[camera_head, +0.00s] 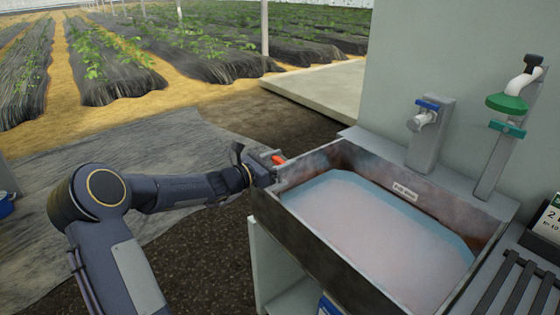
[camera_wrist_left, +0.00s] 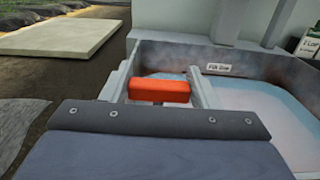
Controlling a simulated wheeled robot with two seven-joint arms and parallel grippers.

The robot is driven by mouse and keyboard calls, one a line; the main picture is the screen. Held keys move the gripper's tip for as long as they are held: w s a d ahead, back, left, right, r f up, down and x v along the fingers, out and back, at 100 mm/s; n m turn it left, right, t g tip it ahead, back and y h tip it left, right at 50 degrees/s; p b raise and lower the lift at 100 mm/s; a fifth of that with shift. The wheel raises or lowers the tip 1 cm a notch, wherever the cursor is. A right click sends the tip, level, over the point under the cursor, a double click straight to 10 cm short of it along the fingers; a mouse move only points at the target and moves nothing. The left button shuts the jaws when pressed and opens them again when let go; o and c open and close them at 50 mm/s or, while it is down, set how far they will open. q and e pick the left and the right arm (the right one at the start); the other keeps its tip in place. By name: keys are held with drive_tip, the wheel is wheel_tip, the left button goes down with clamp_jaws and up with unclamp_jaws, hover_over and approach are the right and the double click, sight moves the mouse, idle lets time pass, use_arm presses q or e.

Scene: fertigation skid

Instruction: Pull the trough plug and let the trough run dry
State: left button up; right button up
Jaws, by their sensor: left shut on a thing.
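The trough (camera_head: 330,245) is a metal basin holding cloudy, pinkish-white liquid (camera_head: 385,230). Its far wall carries a small white label, and it also shows in the left wrist view (camera_wrist_left: 300,75). My left gripper (camera_head: 272,166) is at the trough's left rim. In the left wrist view its two fingers (camera_wrist_left: 160,90) are shut on an orange-red block-shaped handle (camera_wrist_left: 160,91), which I take to be the plug's grip. The orange-red piece also shows in the head view (camera_head: 279,159). What lies under the handle is hidden. My right gripper is not in view.
A blue-handled tap (camera_head: 427,106) stands on a grey post behind the trough. A green-handled valve (camera_head: 507,103) is to its right. A slatted rack (camera_head: 510,285) adjoins the trough at right. A concrete slab (camera_head: 320,90) and crop rows lie beyond.

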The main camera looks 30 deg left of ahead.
use_arm(q)
wheel_tip(320, 180, up, 5)
drive_tip(key=p, duration=0.3)
drive_tip(key=shift+f, duration=0.2)
drive_tip(key=o, duration=1.4)
drive_tip(key=v, duration=0.8)
drive_tip(key=shift+w, duration=0.1)
